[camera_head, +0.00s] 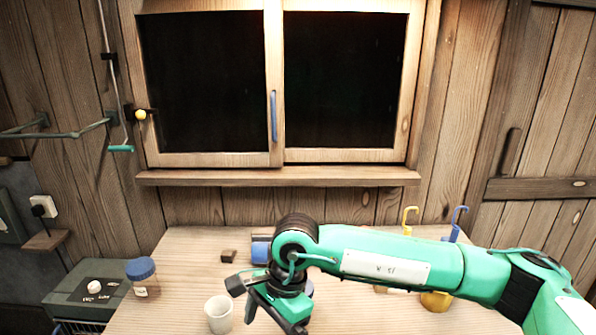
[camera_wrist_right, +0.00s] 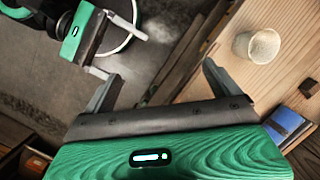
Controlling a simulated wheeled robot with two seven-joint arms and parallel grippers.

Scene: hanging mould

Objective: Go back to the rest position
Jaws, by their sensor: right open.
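My right gripper (camera_wrist_right: 162,72) is open, and nothing is between its fingers in the right wrist view. In the head view my right arm reaches in from the right across the table, and the right gripper (camera_head: 265,307) hangs at the table's near side, just right of the white cup. My left gripper (camera_wrist_right: 118,54) appears at the upper left of the right wrist view, over the grey floor. Its fingers look apart and empty. It does not show in the head view.
The wooden table (camera_head: 190,265) holds a white cup (camera_head: 219,314), a blue-lidded jar (camera_head: 143,277), a small dark block (camera_head: 229,256), a blue item (camera_head: 261,248) and a yellow mug (camera_head: 436,300) partly behind my arm. A window ledge (camera_head: 277,177) juts out behind. A grey cabinet (camera_head: 70,300) stands left.

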